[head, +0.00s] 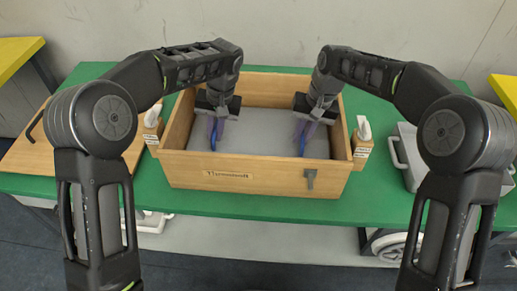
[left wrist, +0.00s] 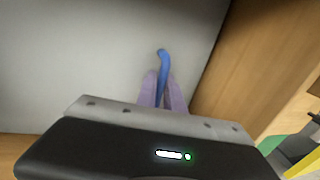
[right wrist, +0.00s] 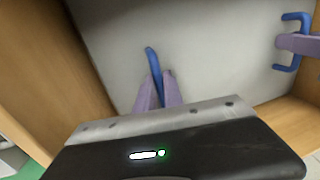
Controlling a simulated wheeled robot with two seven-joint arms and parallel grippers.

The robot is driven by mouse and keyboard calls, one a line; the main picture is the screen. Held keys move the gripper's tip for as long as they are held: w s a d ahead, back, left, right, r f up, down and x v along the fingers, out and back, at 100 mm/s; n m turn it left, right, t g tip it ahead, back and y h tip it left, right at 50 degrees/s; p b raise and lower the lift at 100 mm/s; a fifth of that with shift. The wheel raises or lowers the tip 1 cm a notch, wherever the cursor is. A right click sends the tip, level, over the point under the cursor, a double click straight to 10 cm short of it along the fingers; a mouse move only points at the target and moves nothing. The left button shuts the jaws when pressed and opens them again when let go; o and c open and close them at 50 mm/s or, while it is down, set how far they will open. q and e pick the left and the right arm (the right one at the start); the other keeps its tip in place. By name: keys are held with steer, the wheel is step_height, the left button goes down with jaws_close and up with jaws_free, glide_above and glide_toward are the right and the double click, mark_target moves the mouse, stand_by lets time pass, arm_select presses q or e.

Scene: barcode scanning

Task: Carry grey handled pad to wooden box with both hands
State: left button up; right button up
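The grey handled pad (head: 255,133) lies inside the wooden box (head: 222,179), filling most of its floor. It has a blue handle at each end. My left gripper (head: 217,131) is inside the box at the left end, its purple fingers closed about one handle (left wrist: 162,62). My right gripper (head: 304,134) is at the right end, its purple fingers closed about the other handle (right wrist: 152,62). The right wrist view also shows the left handle (right wrist: 297,18) with a purple finger across it. Most of each handle's grip is hidden by the fingers.
The box stands on a green table (head: 250,205). A wooden board (head: 30,157) with a dark handle lies to the left, and a grey case (head: 408,145) with a handle to the right. Small wooden holders with white items (head: 363,130) flank the box. Bare wall stands behind.

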arm_select(q)
steer(key=o, duration=0.4)
steer(key=shift+r, duration=0.1)
arm_select(e)
steer(key=o, duration=0.4)
steer(key=shift+r, duration=0.1)
arm_select(q)
steer(key=shift+d+r, duration=0.25)
steer(key=shift+r, duration=1)
steer(key=shift+d+r, duration=0.25)
steer(key=shift+r, duration=0.95)
steer(key=shift+d+r, duration=0.25)
steer(key=shift+r, duration=1)
arm_select(e)
steer(key=r, duration=0.4)
steer(key=d+r, duration=0.1)
steer(key=r, duration=0.3)
steer(key=d+r, duration=0.1)
steer(key=r, duration=0.2)
steer(key=shift+d+r, duration=0.15)
steer(key=shift+r, duration=0.25)
